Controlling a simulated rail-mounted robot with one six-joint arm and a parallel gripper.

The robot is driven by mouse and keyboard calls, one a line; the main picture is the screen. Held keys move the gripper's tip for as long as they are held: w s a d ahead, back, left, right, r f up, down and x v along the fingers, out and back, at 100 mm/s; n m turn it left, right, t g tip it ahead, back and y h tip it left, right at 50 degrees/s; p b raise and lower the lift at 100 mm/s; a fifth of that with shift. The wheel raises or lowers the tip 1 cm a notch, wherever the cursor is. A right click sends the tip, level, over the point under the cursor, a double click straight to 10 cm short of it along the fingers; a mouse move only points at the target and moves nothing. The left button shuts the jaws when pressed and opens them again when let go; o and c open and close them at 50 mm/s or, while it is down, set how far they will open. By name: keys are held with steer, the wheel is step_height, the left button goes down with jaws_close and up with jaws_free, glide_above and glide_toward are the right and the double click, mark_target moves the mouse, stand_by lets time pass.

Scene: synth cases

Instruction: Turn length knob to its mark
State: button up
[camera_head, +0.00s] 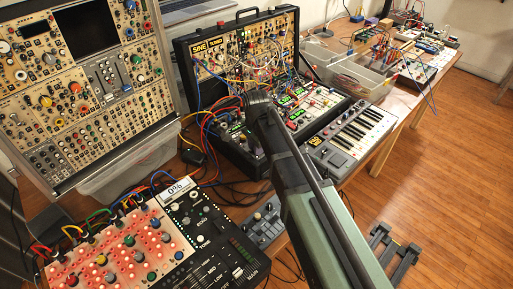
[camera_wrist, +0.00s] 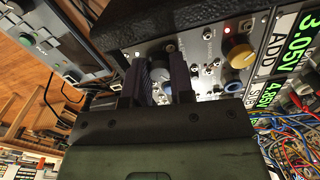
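My gripper (camera_wrist: 161,72) shows in the wrist view, its two dark fingers reaching to a silver synth panel (camera_wrist: 205,48). The fingers stand apart, with a small pale grey-blue knob (camera_wrist: 161,75) seen in the gap between them. I cannot tell whether they touch it. No label reading "length" and no mark is legible, so I cannot tell which knob is the length knob. In the head view, my arm reaches to the black synth case and hides the fingertips.
The open black case (camera_head: 183,70) is full of modules and patch cables. A keyboard (camera_head: 355,130) stands to its right. A red-lit mixer panel (camera_head: 125,250) with a "0%" display (camera_head: 177,188) is in front. Green displays (camera_wrist: 285,45) and tangled cables (camera_wrist: 295,145) lie close right of my gripper.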

jaws_close()
steer(key=n, duration=0.4)
steer(key=shift+n, duration=0.3)
steer(key=shift+o, duration=1.4)
jaws_free()
step_height(320, 180, up, 11)
steer(key=p, duration=1.1)
steer(key=shift+f, duration=0.15)
